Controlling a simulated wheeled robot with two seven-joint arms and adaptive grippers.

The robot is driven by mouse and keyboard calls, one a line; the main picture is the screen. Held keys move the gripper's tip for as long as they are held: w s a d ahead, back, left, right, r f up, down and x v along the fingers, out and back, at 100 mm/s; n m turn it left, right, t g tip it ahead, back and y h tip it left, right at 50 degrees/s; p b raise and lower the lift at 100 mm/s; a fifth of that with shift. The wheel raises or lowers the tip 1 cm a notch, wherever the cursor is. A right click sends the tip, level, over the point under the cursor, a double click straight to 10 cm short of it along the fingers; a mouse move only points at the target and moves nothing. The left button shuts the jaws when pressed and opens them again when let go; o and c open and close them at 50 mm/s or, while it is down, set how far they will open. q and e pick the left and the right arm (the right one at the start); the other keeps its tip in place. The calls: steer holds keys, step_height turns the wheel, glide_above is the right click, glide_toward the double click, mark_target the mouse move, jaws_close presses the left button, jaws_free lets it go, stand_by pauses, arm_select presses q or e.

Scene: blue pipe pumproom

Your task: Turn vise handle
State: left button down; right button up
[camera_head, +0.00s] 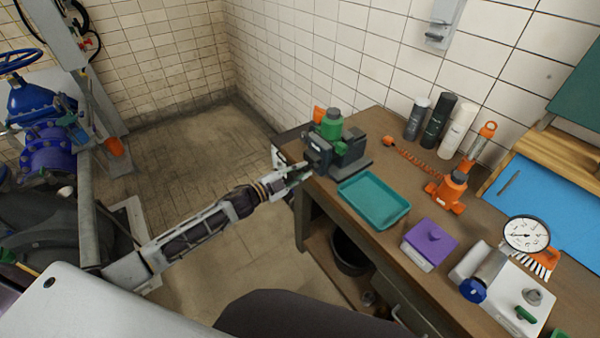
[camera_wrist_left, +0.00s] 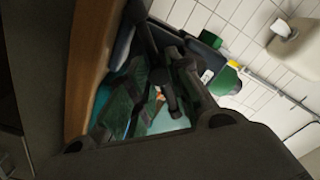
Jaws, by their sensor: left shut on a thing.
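The dark grey vise (camera_head: 345,152) is on the left end of the wooden workbench. My left arm reaches in from the left, and my left gripper (camera_head: 297,172) is at the front of the vise, shut on its handle. The handle is mostly hidden by the fingers in the head view. In the left wrist view, the dark fingers of my left gripper (camera_wrist_left: 158,95) close around a dark bar, which looks like the vise handle (camera_wrist_left: 152,48). My right gripper is not in view.
A teal tray (camera_head: 374,200) lies right of the vise. A green bottle (camera_head: 331,122) stands behind it. A purple box (camera_head: 430,243), an orange jack (camera_head: 448,190) and a round gauge (camera_head: 526,234) are farther right. Open floor (camera_head: 190,150) lies left of the bench.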

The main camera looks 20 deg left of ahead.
arm_select(q)
steer(key=shift+f+m, duration=0.1)
steer(key=shift+m, duration=0.2)
steer(key=c, duration=1.3)
jaws_free()
steer(key=shift+s+a, duration=0.1)
steer(key=shift+s, duration=0.05)
steer(key=shift+o, duration=0.2)
steer(key=v, duration=1.2)
